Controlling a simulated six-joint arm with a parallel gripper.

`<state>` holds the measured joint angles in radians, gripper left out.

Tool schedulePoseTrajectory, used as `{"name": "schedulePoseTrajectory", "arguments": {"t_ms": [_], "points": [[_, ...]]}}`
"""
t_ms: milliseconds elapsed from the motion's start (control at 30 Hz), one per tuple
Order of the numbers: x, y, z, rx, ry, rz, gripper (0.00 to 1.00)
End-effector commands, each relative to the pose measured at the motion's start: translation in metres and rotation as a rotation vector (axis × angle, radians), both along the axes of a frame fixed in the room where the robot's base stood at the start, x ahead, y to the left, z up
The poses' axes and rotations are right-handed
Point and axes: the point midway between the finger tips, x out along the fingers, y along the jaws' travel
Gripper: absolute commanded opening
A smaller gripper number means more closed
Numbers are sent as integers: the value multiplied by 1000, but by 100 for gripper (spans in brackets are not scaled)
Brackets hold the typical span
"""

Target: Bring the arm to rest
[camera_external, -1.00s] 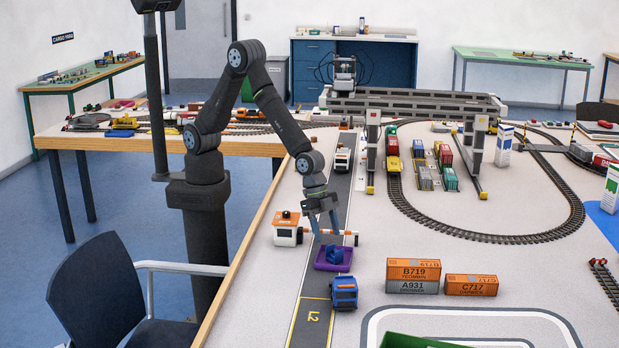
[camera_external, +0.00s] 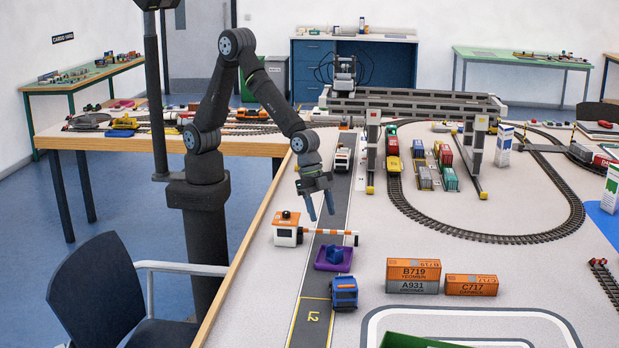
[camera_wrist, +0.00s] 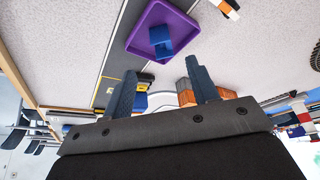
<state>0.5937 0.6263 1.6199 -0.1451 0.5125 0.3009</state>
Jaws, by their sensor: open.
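My gripper (camera_external: 321,206) is open and empty. It hangs in the air above the road lane, above and behind the purple tray. Its two blue-grey fingers stand apart in the wrist view (camera_wrist: 160,88). The purple tray (camera_external: 321,264) lies on the lane with a blue piece (camera_external: 334,253) in it. In the wrist view the tray (camera_wrist: 182,18) and the blue piece (camera_wrist: 160,36) are beyond the fingertips, clear of them.
An orange and white gatehouse (camera_external: 287,232) with a striped barrier (camera_external: 330,232) stands close below my gripper. A blue truck (camera_external: 344,292) is in front of the tray. Containers (camera_external: 414,270) stand to the right. Gantry cranes (camera_external: 474,150) stand further back.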

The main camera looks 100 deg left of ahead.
Motion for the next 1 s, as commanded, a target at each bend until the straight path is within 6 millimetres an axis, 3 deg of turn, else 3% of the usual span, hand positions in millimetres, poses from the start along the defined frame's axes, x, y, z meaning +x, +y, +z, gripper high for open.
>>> {"name": "schedulePoseTrajectory", "arguments": {"t_ms": [700, 1000], "points": [[27, -27, -93, 1, 2, -1, 54], [32, -32, -112, -1, -1, 0, 54]]}}
